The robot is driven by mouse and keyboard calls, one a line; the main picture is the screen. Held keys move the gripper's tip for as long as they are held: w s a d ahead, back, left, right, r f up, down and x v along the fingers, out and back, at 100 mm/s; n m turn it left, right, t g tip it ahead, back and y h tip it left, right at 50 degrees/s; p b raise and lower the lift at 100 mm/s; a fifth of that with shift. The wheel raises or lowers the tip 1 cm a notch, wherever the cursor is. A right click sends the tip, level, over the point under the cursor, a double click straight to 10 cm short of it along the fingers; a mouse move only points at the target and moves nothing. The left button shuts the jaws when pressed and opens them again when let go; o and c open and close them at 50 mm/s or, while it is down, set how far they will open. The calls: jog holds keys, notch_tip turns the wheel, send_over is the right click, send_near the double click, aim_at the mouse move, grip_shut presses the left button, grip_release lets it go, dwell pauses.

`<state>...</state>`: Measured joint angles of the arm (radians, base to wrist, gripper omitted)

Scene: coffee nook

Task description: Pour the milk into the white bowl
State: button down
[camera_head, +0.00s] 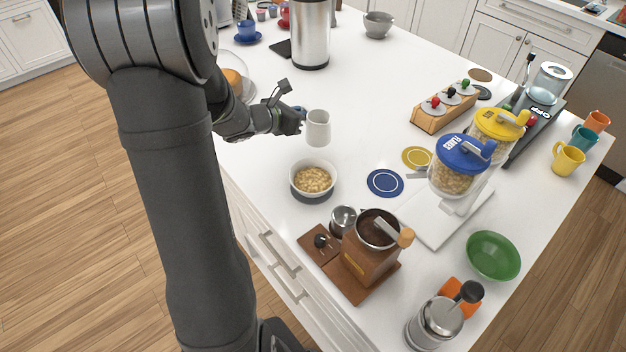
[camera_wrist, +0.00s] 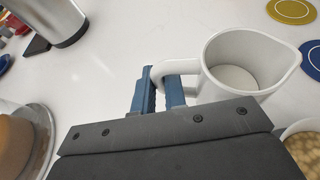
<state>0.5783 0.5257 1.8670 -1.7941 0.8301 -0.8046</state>
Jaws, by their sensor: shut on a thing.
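A white milk jug (camera_head: 318,130) is held upright by its handle in my gripper (camera_head: 300,117). In the wrist view the blue fingers of my gripper (camera_wrist: 158,92) are shut on the handle of the jug (camera_wrist: 245,65). A pale round surface shows low inside the jug; I cannot tell milk from the jug's floor. The white bowl (camera_head: 294,184) stands on the counter, nearer the front edge than the jug, and holds pale brown cereal. In the wrist view part of the bowl (camera_wrist: 291,131) shows at the lower right, beside the jug.
A blue disc (camera_head: 385,183) and a yellow disc (camera_head: 417,157) lie right of the bowl. A wooden grinder (camera_head: 365,262) stands in front. Lidded dispensers (camera_head: 455,175) and a green bowl (camera_head: 492,254) are at the right. A steel canister (camera_head: 311,40) stands behind. The counter between is clear.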

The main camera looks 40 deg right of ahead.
jog(key=w+a, duration=0.1)
jog(key=a, duration=0.1)
jog(key=w+a+f, duration=0.1)
jog(key=a, duration=0.1)
jog(key=w+a+f, duration=0.1)
jog(key=w+a, duration=0.1)
jog(key=shift+a+f, duration=0.15)
jog(key=shift+a, duration=0.15)
jog(key=shift+a+f, duration=0.1)
jog(key=shift+a, duration=0.25)
jog(key=shift+s+a+r+m+t+h, duration=0.15)
jog(key=shift+s+r+m+t+h, duration=0.25)
jog(key=shift+s+r+m+t, duration=0.75)
jog(key=shift+s+r+m, duration=0.4)
jog(key=shift+s+r, duration=0.05)
jog(key=shift+r, duration=0.25)
jog(key=shift+s+r+m, duration=0.35)
jog(key=shift+s+r, duration=0.05)
jog(key=shift+r, duration=0.25)
jog(key=shift+s+r, duration=0.1)
jog(key=shift+s+a+r+m+t+h, duration=0.1)
jog(key=shift+s+r+m+t+h, duration=0.2)
jog(key=shift+s+r+m, duration=0.4)
jog(key=shift+r, duration=0.25)
jog(key=shift+s+r+m+h, duration=0.3)
jog(key=shift+s+r, duration=0.2)
jog(key=shift+r, duration=0.15)
